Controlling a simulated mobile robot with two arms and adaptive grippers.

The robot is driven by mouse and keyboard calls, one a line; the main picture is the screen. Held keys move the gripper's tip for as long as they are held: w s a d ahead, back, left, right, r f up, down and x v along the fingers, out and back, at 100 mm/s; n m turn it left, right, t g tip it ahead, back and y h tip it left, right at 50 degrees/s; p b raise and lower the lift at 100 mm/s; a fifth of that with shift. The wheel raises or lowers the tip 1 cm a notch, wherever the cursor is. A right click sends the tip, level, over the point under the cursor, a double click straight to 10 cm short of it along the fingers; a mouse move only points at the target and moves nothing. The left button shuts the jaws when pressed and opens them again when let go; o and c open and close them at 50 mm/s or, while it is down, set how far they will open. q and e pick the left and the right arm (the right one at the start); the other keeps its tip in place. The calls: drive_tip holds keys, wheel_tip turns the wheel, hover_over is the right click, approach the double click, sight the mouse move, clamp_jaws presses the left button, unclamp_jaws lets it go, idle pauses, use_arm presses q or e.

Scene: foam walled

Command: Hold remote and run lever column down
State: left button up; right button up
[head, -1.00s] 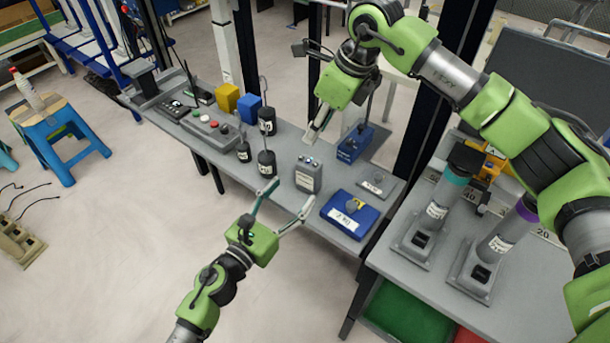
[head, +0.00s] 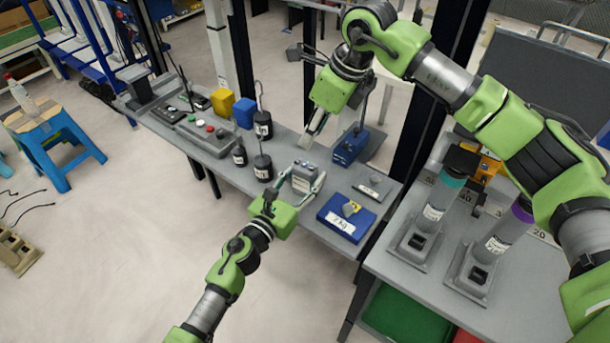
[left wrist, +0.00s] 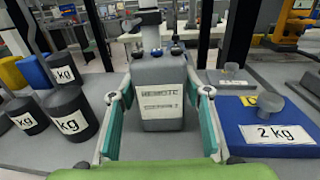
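The remote (head: 302,178) is a small grey box with buttons on top and a white label. It stands upright on the grey bench. My left gripper (head: 294,188) is open around it, one finger on each side. In the left wrist view the remote (left wrist: 160,105) is between the fingers, with visible gaps. My right gripper (head: 315,130) hangs above the bench behind the remote, empty as far as I see; its finger spacing is unclear. A blue-based device with an upright rod (head: 350,147) stands behind the remote; I cannot tell whether it is the lever column.
A blue 2 kg block (head: 347,219) lies right of the remote. Several black weights, one here (head: 263,168), stand left. A grey button panel (head: 202,131) and yellow block (head: 222,101) are further left. Two tubes on stands, one here (head: 434,208), occupy the right table.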

use_arm(q)
drive_tip(key=c, duration=0.5)
drive_tip(key=shift+c, duration=0.2)
use_arm(e)
clamp_jaws()
idle(0.5)
